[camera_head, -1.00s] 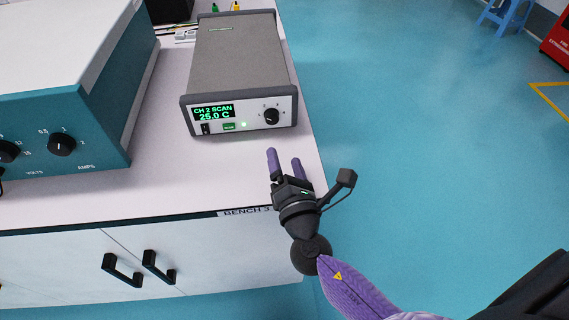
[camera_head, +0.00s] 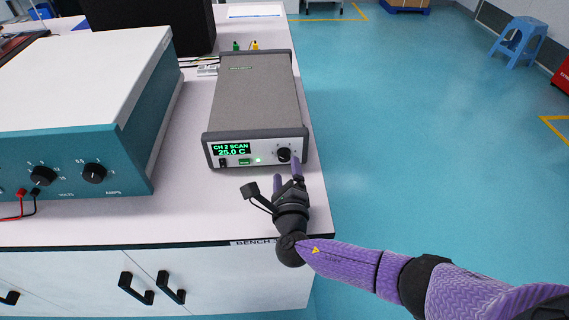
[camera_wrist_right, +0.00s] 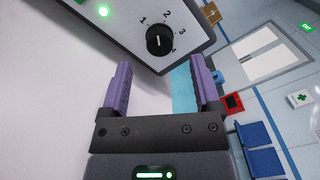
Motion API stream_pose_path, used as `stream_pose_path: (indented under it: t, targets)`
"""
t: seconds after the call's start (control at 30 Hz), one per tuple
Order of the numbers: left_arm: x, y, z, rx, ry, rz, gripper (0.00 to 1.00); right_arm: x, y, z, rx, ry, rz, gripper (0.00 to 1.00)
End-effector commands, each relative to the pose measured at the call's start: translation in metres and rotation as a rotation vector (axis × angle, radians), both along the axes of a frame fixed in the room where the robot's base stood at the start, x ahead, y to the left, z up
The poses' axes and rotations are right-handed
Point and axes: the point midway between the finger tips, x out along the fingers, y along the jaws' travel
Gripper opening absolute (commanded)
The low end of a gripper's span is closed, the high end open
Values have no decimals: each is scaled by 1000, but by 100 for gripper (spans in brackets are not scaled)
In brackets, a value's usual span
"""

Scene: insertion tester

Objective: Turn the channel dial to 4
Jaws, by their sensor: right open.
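The channel dial (camera_head: 283,154) is a round black knob at the right of the grey tester's front panel (camera_head: 266,160). It also shows in the right wrist view (camera_wrist_right: 160,40), with the numbers 1 to 4 around it. Its pointer is too small to read surely. The green display (camera_head: 231,149) reads CH 2 SCAN and 25.0 C. My right gripper (camera_head: 288,167) is open and empty just in front of the dial. In the right wrist view its fingers (camera_wrist_right: 160,63) stand apart, with the dial beyond the tips and between their lines. My left gripper is out of view.
A large teal and white unit (camera_head: 80,120) with knobs and leads stands left of the tester. A black box (camera_head: 160,25) is behind. The white bench top (camera_head: 190,205) is clear in front of the tester; its right edge is close to the dial side.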

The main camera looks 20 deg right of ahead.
Motion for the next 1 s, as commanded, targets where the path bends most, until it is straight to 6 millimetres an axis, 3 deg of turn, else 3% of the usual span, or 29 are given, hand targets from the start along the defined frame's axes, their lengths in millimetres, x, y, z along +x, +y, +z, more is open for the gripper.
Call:
stream_pose_path:
  t: [0.03, 0.2, 0.5, 0.87, 1.0]
  targets:
    - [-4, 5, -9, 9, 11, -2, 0, 11, -3, -5, 1, -1, -1, 80]
    - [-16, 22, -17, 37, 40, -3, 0, 33, -8, -3, 3, -1, 1, 80]
    - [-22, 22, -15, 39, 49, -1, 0, 37, -9, 0, 4, 0, 2, 78]
    - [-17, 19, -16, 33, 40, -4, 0, 36, -9, 0, 5, -1, 3, 2]
    - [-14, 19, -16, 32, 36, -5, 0, 36, -9, 0, 5, -1, 3, 0]
